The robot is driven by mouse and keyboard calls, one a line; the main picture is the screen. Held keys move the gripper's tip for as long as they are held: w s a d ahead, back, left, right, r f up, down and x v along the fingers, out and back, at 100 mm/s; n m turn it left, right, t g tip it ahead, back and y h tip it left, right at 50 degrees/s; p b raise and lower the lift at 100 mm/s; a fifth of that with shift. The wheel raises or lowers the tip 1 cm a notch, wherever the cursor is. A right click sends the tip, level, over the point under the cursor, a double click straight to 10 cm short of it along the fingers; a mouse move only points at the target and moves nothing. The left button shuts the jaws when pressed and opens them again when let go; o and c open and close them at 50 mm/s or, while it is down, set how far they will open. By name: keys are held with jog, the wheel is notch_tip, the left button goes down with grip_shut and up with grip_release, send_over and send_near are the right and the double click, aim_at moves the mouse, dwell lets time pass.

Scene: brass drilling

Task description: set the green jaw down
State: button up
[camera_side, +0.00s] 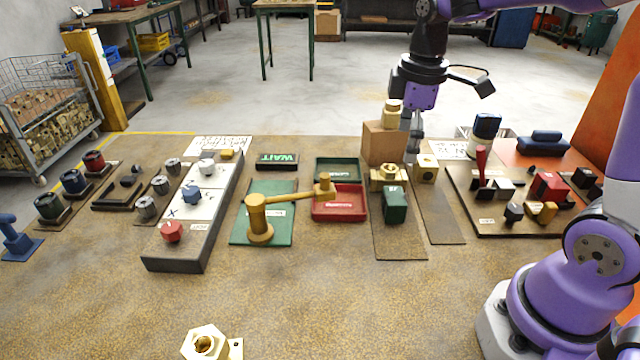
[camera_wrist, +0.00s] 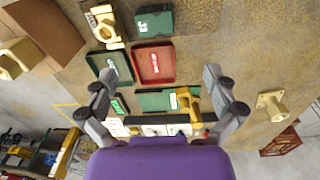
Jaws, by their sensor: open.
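The green jaw (camera_side: 395,205) is a small dark green block with a white mark. It rests on a dark mat, on the near side of a brass fitting (camera_side: 388,178). In the wrist view the green jaw (camera_wrist: 155,22) is at the top, with the brass fitting (camera_wrist: 104,24) to its left. My gripper (camera_side: 414,148) is behind the jaw, beside a brown box (camera_side: 382,143) that carries a brass piece. In the wrist view its fingers (camera_wrist: 158,85) are spread wide with nothing between them. The fingertips are partly hidden in the side view.
A red tray (camera_side: 339,207) and a green tray (camera_side: 337,168) lie left of the jaw. A brass block (camera_side: 427,169) stands on the mat to the right. The front of the table is mostly clear.

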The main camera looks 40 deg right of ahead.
jog(key=s+a+r+m+t, duration=0.2)
jog(key=s+a+m+t, duration=0.3)
jog(key=s+m, duration=0.3)
jog(key=shift+a+r, duration=0.25)
jog(key=shift+a, duration=0.45)
dwell(0.5)
